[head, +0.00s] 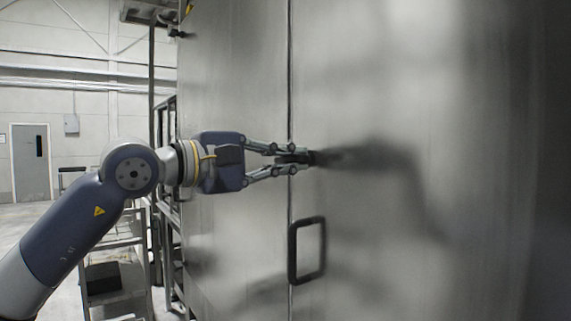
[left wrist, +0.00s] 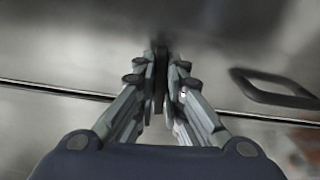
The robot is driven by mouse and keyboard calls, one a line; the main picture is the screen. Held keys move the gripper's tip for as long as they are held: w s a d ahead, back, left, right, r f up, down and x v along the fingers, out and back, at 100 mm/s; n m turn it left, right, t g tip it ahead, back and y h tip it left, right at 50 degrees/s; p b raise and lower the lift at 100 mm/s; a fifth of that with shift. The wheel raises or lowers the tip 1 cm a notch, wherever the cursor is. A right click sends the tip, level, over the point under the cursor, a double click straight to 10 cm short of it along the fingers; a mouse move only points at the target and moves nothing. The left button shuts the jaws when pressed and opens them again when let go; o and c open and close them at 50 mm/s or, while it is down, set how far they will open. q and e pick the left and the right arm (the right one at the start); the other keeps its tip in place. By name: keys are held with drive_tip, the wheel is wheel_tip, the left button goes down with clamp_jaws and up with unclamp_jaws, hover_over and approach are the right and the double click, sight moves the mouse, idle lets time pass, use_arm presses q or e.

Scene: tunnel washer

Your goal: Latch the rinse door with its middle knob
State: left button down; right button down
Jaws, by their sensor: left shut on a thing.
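The rinse door (head: 400,90) is a broad brushed-steel panel to the right of a vertical seam in the head view. My left gripper (head: 304,162) is at the seam, its fingers closed around a small dark knob (head: 296,158) on the door. In the left wrist view the fingers (left wrist: 162,85) are nearly together, with a thin dark piece between them; they hide most of the knob. A black D-shaped handle (head: 307,250) is on the door below the gripper, and it also shows in the left wrist view (left wrist: 275,88). My right gripper is not in view.
The steel wall (head: 235,80) left of the seam stands beside my arm. A metal step frame (head: 118,280) is at the lower left. A grey room door (head: 31,162) is far behind, with open floor before it.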

use_arm(q)
drive_tip(key=shift+f+m, duration=0.1)
drive_tip(key=shift+m, duration=0.6)
drive_tip(key=c, duration=1.7)
unclamp_jaws()
drive_tip(key=v, duration=1.2)
